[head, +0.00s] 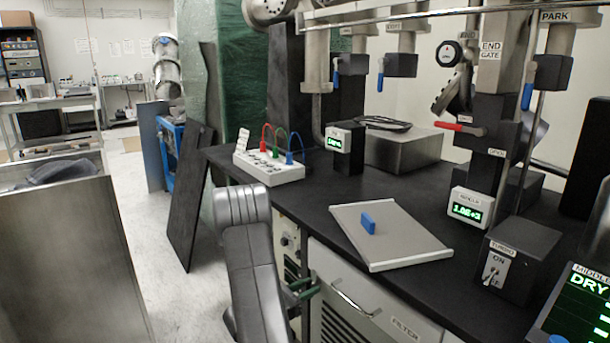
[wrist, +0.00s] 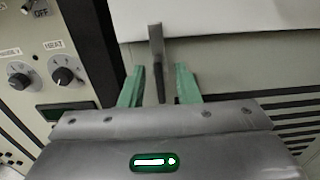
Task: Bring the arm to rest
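My arm (head: 250,262) reaches down in front of the bench at the lower middle of the head view. My gripper (head: 304,291) has green fingers and sits low beside the left end of the metal handle (head: 354,302) on the cabinet front. In the wrist view, the two fingers of my gripper (wrist: 161,84) are apart, and the grey handle (wrist: 156,45) shows between them with a gap on each side. The gripper is open and holds nothing that I can see. I cannot tell whether a finger touches the handle.
A knob panel (wrist: 35,70) is left of my gripper. A dark panel (head: 189,205) leans left; open floor (head: 150,240) lies beyond.

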